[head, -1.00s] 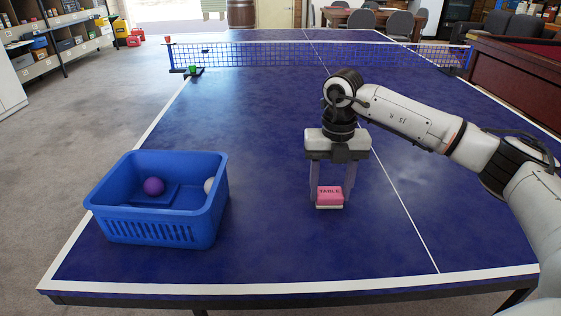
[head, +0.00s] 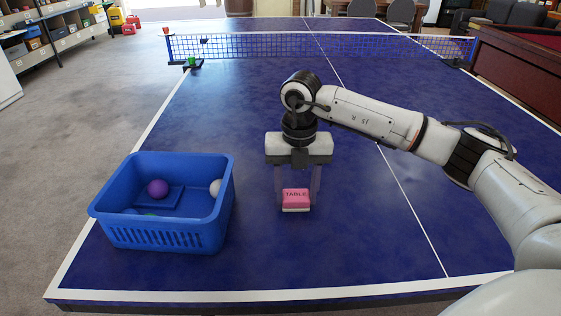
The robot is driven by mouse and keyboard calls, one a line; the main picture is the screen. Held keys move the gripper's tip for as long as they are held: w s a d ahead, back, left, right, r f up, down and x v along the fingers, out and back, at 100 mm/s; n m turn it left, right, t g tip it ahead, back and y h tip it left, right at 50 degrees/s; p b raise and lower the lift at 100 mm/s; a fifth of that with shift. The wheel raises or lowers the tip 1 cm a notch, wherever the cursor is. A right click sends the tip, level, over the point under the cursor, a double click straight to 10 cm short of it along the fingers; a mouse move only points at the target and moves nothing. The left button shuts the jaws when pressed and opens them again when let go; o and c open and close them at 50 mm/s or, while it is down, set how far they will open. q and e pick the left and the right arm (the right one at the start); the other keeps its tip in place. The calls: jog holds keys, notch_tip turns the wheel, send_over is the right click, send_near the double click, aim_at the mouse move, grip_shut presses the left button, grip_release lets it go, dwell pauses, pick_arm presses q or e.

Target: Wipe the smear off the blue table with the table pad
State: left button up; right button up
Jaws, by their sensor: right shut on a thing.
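The blue table (head: 370,245) is a table-tennis table with white lines. My right gripper (head: 297,198) is shut on the pink table pad (head: 296,195), which is marked "TABLE" and has a pale underside. The pad is at or just above the table top, right of the blue basket; I cannot tell whether it touches. I cannot make out a distinct smear; the top looks mottled, and the patch under the pad is hidden. My left gripper is not in view.
A blue basket (head: 165,233) with a purple ball (head: 158,188), a white ball (head: 215,187) and other items stands at the left of the near half. The table right of my gripper is clear.

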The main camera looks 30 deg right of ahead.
jog(key=shift+w+a, duration=0.3)
jog(key=shift+a, duration=0.25)
jog(key=shift+w+a, duration=0.3)
jog(key=shift+a, duration=0.2)
jog(key=shift+w+a+r+p, duration=0.15)
jog(key=shift+r+p, duration=0.15)
jog(key=shift+p, duration=0.25)
notch_tip(320, 180, up, 3)
jog(key=shift+f+p, duration=0.2)
jog(key=shift+p, duration=0.45)
jog(key=shift+r+p, duration=0.55)
jog(key=shift+r, duration=0.15)
jog(key=shift+r+p, duration=0.6)
jog(key=shift+r, duration=0.2)
jog(key=shift+r+p, duration=0.55)
jog(key=shift+r, duration=0.45)
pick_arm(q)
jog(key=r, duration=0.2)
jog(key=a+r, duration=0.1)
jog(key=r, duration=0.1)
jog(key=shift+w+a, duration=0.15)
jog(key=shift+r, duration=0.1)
